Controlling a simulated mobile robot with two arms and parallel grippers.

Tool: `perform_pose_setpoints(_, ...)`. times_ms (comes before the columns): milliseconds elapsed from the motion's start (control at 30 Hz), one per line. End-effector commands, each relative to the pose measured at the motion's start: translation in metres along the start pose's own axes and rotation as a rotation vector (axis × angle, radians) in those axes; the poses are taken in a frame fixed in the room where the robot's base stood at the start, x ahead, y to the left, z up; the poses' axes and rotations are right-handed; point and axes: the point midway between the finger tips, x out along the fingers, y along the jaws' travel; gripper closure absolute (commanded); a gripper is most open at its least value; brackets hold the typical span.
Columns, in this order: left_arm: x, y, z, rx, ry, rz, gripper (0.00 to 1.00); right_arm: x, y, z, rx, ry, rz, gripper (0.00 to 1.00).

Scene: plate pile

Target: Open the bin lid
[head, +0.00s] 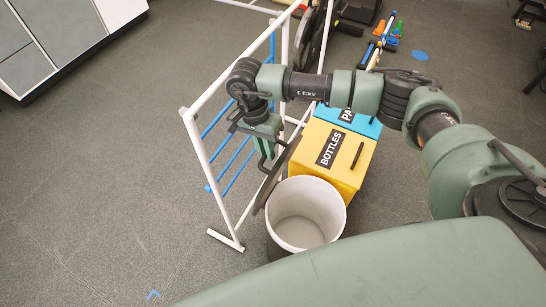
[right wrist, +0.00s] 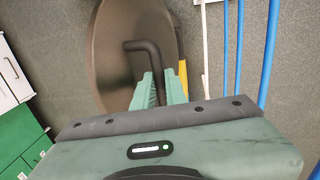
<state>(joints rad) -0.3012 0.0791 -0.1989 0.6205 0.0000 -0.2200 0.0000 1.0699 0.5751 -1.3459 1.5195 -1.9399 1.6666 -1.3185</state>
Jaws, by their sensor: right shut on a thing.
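The bin (head: 318,192) is a light round bucket with its top uncovered, and its inside shows empty. The bin lid (head: 271,186) is a dark round disc, seen nearly edge-on and tilted steeply above the bin's left rim. My right gripper (head: 266,158) is shut on the lid's handle at the lid's upper left side. In the right wrist view the lid (right wrist: 112,60) faces the camera, with its black bent handle (right wrist: 148,50) between the green fingers (right wrist: 160,88). I cannot tell whether the lid's lower edge touches the bin. My left gripper is not in view.
A white rack (head: 210,165) with blue bars stands close left of the lid. A yellow box marked BOTTLES (head: 345,178) and a blue box (head: 366,126) stand behind the bin. A cabinet (head: 60,40) is at the far left.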

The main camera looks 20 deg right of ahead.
Motion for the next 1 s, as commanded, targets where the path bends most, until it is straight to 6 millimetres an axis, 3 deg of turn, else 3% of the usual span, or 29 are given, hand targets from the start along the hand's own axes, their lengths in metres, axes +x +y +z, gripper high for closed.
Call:
perform_pose_setpoints(33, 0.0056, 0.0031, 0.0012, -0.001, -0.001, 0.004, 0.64, 0.0063, -0.0021, 0.0022, -0.003, -0.004, 0.007, 1.00)
perform_pose_setpoints(600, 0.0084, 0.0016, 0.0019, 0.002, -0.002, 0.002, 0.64, 0.0038, -0.0069, 0.0030, -0.004, -0.006, 0.012, 1.00)
perform_pose_setpoints(633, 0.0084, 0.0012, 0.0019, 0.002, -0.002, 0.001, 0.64, 0.0039, -0.0068, 0.0031, -0.004, -0.006, 0.012, 0.85)
perform_pose_setpoints(700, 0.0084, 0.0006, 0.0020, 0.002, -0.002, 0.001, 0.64, 0.0036, -0.0069, 0.0028, -0.004, -0.006, 0.012, 0.66)
perform_pose_setpoints(1000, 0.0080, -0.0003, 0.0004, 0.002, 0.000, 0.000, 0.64, 0.0006, -0.0077, 0.0012, -0.002, -0.003, 0.008, 0.66)
